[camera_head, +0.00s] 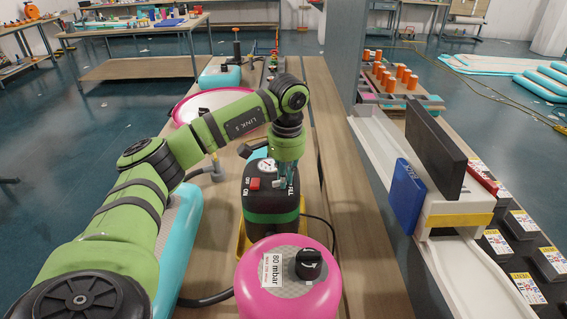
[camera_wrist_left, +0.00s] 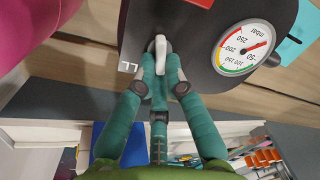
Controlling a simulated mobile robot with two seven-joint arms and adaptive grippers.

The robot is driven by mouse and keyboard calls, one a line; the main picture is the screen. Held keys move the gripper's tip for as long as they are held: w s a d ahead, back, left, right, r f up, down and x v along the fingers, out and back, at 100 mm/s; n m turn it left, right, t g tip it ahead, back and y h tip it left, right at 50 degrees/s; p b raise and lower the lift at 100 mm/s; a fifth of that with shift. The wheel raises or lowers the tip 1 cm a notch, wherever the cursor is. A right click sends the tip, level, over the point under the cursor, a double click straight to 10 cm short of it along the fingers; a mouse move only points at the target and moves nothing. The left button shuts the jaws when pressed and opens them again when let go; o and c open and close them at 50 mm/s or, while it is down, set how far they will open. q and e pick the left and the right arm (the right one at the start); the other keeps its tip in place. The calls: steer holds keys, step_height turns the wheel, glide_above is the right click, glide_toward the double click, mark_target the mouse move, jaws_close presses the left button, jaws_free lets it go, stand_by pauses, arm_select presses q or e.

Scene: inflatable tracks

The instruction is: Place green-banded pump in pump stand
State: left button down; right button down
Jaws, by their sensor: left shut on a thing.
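The green-banded pump (camera_head: 268,205) is a dark box with a green band, a red switch and a round gauge on top. It appears upright, in or just above a yellow stand (camera_head: 241,246) whose edges show around its base; I cannot tell whether it rests fully there. My left gripper (camera_head: 284,184) comes down on the pump's top from above. In the left wrist view its teal fingers (camera_wrist_left: 161,62) are closed on a small pale fitting on the pump's top (camera_wrist_left: 205,22), beside the gauge. The right gripper is out of view.
A pink inflatable (camera_head: 262,290) with an 80 mbar label and black knob stands close in front of the pump. Teal inflatable track (camera_head: 180,235) lies at left, another pink round piece behind. A white rail (camera_head: 390,165) with blue and black blocks runs at right. Bare wood lies right of the pump.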

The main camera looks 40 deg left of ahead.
mark_target(285, 190)
arm_select(q)
steer(key=shift+f+p, duration=0.75)
steer(key=shift+f, duration=1.45)
steer(key=c, duration=1.3)
jaws_free()
steer(key=shift+s+d, duration=0.1)
